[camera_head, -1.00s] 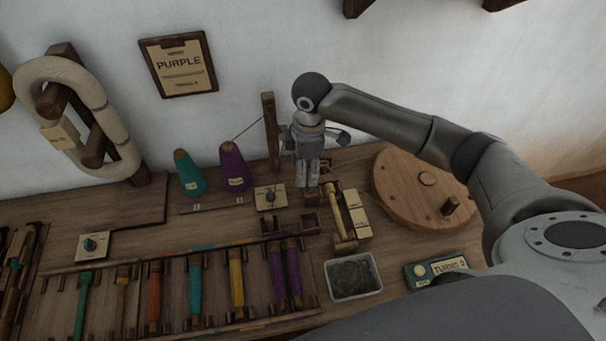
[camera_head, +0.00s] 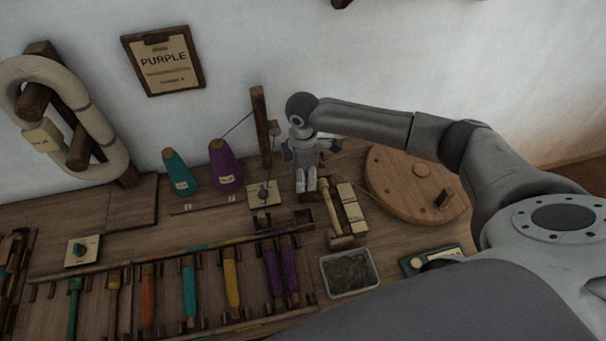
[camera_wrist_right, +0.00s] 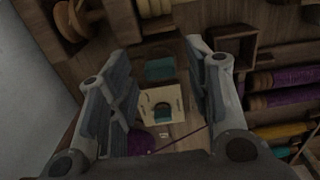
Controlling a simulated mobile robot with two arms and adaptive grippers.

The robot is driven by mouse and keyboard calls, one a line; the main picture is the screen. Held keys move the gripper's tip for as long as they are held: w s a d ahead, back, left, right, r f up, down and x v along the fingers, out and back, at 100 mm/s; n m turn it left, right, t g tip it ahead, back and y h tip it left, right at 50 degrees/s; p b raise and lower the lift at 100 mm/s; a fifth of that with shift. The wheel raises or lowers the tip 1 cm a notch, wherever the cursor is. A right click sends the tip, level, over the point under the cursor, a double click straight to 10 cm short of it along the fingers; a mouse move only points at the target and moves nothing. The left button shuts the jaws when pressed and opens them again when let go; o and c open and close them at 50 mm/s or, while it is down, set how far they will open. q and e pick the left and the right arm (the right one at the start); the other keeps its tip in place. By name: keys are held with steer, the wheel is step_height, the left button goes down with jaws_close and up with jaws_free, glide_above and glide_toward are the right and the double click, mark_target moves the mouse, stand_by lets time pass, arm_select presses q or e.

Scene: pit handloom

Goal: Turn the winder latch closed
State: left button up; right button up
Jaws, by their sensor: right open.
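A small cream plate with a dark teal knob (camera_head: 264,193) lies on the bench at the foot of a wooden post; I take it for the winder latch. In the right wrist view the plate and its teal knob (camera_wrist_right: 162,110) sit between and beyond my fingers. My right gripper (camera_head: 305,188) points down just right of the plate in the head view. Its fingers (camera_wrist_right: 162,95) are open and empty, apart from the knob. The knob's exact angle is too small to tell. My left gripper is not in view.
A purple cone (camera_head: 225,168) and a teal cone (camera_head: 180,172) stand left of the plate. A thread runs from the purple cone to the post (camera_head: 262,130). A round wooden disc (camera_head: 400,190) and a grey tray (camera_head: 349,273) lie right. Another knobbed plate (camera_head: 82,251) lies far left.

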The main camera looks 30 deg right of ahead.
steer(key=shift+f, duration=0.15)
steer(key=shift+c, duration=0.3)
steer(key=c, duration=1)
steer(key=shift+o, duration=0.2)
steer(key=shift+p, duration=0.65)
steer(key=m+p, duration=0.5)
steer(key=p, duration=0.1)
steer(key=m+p, duration=0.5)
steer(key=p, duration=0.1)
steer(key=shift+a+r, duration=0.1)
steer(key=shift+r, duration=0.1)
steer(key=m+p, duration=0.3)
steer(key=m, duration=0.1)
steer(key=shift+m, duration=0.4)
steer(key=shift+f+m+p, duration=0.15)
steer(key=shift+m+p, duration=0.95)
steer(key=shift+m, duration=0.4)
steer(key=shift+w, duration=0.1)
